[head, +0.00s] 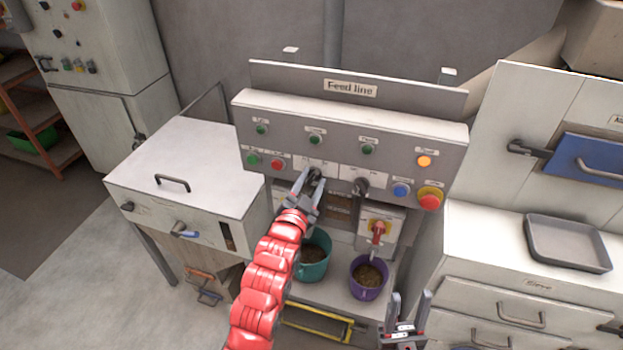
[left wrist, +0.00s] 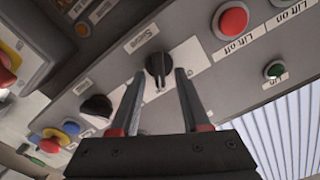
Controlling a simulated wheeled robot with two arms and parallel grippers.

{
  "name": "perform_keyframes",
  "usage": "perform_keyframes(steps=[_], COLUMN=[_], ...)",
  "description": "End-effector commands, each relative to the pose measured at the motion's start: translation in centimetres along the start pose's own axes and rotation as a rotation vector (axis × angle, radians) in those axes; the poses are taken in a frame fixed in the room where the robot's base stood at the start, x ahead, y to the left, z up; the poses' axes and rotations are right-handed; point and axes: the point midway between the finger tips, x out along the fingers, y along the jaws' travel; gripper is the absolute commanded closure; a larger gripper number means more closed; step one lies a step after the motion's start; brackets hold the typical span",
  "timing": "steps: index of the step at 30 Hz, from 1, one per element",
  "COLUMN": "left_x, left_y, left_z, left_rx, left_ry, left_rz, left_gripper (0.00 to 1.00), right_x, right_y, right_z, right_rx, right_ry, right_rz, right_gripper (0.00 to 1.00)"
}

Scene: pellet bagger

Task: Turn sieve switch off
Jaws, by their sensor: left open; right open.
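The sieve switch is a black rotary knob under a "Sieve" label on the grey panel, in the left wrist view (left wrist: 158,68); its grip bar with a light line runs roughly up and down in that picture. In the head view the knob (head: 316,173) is partly hidden by my left gripper. My left gripper (head: 311,180) is open, with one finger on each side of the knob; in the left wrist view its fingertips (left wrist: 160,73) flank the knob with gaps visible. My right gripper (head: 410,298) is open and empty, low in front of the machine.
A second black knob (head: 361,186) sits right of the sieve switch. The red lift-off button (head: 277,163) is to its left, a blue button (head: 401,190) and red stop button (head: 430,199) to its right. Teal (head: 314,267) and purple (head: 368,290) buckets stand below.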

Motion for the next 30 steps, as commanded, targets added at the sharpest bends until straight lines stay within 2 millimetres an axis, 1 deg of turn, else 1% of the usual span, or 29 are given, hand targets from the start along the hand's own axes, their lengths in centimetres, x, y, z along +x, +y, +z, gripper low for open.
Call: perform_keyframes(steps=[8,12,14,15,16,26,30], left_x=[0.08,0.08,0.07,0.07,0.07,0.06,0.06], left_y=[0.05,0.05,0.06,0.06,0.06,0.09,0.15], left_z=[0.08,0.09,0.11,0.1,0.11,0.18,0.38], left_rx=[0.0,0.0,0.0,0.0,0.0,-0.004,-0.027], left_ry=[-0.001,-0.001,-0.002,-0.002,-0.002,-0.002,-0.003], left_rz=[0.001,0.001,0.001,0.001,0.001,0.001,0.001], left_gripper=[0.54,0.79,0.9,0.97,1.0,1.0,1.0], right_x=[0.01,0.01,0.01,0.0,0.01,-0.1,-0.7], right_y=[0.0,0.0,0.0,0.0,0.0,-0.01,-0.03], right_z=[0.0,0.0,0.0,0.0,0.0,0.02,0.12], right_rx=[0.0,0.0,0.0,0.0,0.0,0.0,0.0], right_ry=[0.0,0.0,0.0,0.0,0.0,0.0,0.0], right_rz=[0.0,0.0,0.0,0.0,0.0,0.0,0.0], right_gripper=[0.54,0.54,0.54,0.54,0.54,0.54,0.54])
